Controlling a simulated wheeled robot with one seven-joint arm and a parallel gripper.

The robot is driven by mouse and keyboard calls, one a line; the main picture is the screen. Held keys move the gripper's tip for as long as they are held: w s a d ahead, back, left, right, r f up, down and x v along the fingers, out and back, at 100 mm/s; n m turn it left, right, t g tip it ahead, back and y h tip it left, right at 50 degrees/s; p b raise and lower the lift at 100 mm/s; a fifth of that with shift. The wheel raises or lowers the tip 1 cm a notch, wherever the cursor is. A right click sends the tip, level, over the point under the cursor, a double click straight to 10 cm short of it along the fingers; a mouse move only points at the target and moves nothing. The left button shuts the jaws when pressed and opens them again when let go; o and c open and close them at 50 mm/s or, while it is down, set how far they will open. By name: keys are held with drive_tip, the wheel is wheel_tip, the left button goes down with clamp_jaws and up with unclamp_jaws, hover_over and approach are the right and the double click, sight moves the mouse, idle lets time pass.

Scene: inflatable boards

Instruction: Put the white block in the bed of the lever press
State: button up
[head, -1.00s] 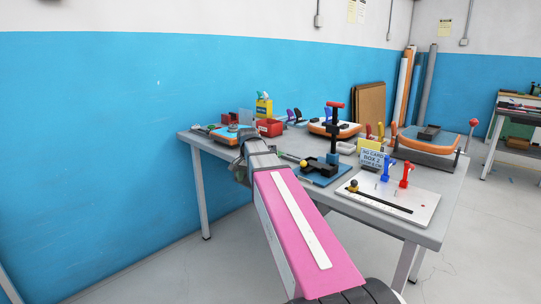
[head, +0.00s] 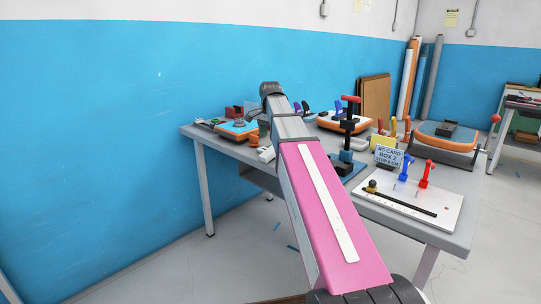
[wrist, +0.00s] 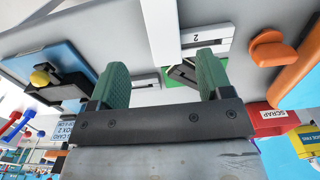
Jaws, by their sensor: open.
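The lever press (head: 349,128) stands on the table right of my arm, with a black column, a red-topped handle and a blue base. The wrist view shows its blue base (wrist: 68,58) and yellow ball (wrist: 40,78) at the left. A small white piece (head: 266,154) lies left of my arm near the table's front edge; I cannot tell if it is the white block. The wrist view shows a long white bar (wrist: 160,28) at the top. My gripper (wrist: 158,78) is open above the table, its green fingers apart, nothing visibly held.
A red SCRAP bin (wrist: 275,118) and an orange knob (wrist: 268,50) lie to the right in the wrist view. A white board (head: 412,207) with red and blue clamps sits front right, behind it a sign (head: 389,157). Orange-and-grey devices stand at the back.

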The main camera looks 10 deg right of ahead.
sight(270, 151)
drive_tip(key=shift+w+f, duration=0.15)
drive_tip(key=shift+f, duration=1.75)
drive_tip(key=shift+w+f, duration=0.15)
drive_tip(key=shift+f, duration=1.75)
drive_tip(key=c, duration=1.1)
drive_tip(key=shift+r, duration=0.15)
